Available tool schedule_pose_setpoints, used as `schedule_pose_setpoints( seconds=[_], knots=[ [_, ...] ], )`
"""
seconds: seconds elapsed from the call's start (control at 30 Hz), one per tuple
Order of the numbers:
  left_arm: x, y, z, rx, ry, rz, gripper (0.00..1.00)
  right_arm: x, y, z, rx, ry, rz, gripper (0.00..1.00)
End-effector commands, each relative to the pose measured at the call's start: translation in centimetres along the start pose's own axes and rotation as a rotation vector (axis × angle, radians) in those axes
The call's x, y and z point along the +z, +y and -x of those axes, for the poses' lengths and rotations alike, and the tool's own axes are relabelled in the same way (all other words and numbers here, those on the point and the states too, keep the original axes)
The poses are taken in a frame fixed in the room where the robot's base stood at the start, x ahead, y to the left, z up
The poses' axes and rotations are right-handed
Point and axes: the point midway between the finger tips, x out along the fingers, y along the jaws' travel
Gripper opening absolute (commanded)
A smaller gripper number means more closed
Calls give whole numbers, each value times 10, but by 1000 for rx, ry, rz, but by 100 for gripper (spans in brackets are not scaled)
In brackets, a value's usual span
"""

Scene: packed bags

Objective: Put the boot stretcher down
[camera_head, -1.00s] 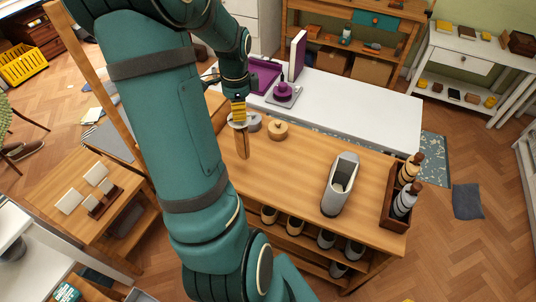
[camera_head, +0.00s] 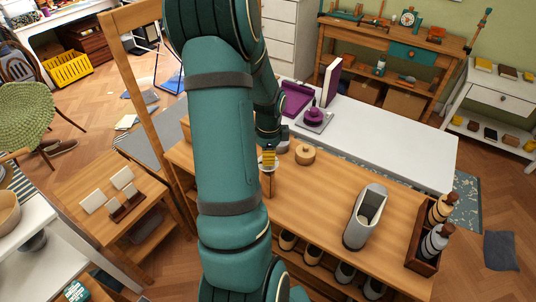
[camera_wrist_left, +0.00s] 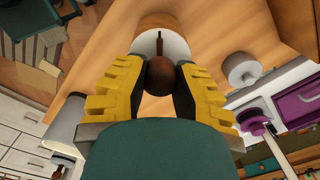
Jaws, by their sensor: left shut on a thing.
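My left gripper (camera_head: 268,156) is over the wooden workbench (camera_head: 330,189), near its far left part. In the left wrist view its yellow-padded fingers (camera_wrist_left: 160,98) are shut on a dark brown round knob. The knob tops the boot stretcher (camera_wrist_left: 162,75), with a thin rod and a pale and wooden part beyond it. In the head view the boot stretcher (camera_head: 267,186) hangs below the fingers as a narrow piece, partly hidden by my arm. I cannot tell whether its lower end touches the bench. My right gripper is out of view.
A round wooden piece (camera_head: 305,153) sits just right of my gripper. A grey boot-shaped thing (camera_head: 364,216) stands further right, before a crate of bottles (camera_head: 425,252). The bench top between them is clear. A white table (camera_head: 390,143) with purple things lies behind.

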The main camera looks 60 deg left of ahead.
Motion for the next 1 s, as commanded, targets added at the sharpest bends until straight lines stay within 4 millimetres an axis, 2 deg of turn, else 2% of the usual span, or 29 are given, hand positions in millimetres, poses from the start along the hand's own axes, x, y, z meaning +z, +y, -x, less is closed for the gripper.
schedule_pose_setpoints(
  seconds=[0.13,0.17,0.2,0.23,0.53,0.67,0.77,1.0],
  knots=[
    [0,0,-3,0,0,0,0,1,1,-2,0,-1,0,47],
    [0,0,-4,0,0,0,32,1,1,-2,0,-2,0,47],
    [0,0,-3,0,0,0,46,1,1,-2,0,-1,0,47],
    [0,0,-3,0,0,0,50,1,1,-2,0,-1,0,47],
    [0,0,-2,0,0,0,50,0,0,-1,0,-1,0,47],
    [0,-1,7,-3,1,0,50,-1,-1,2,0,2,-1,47],
    [0,-1,23,-5,1,0,50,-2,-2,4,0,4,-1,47],
    [-1,-1,73,-4,1,-1,50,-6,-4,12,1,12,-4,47]
  ],
)
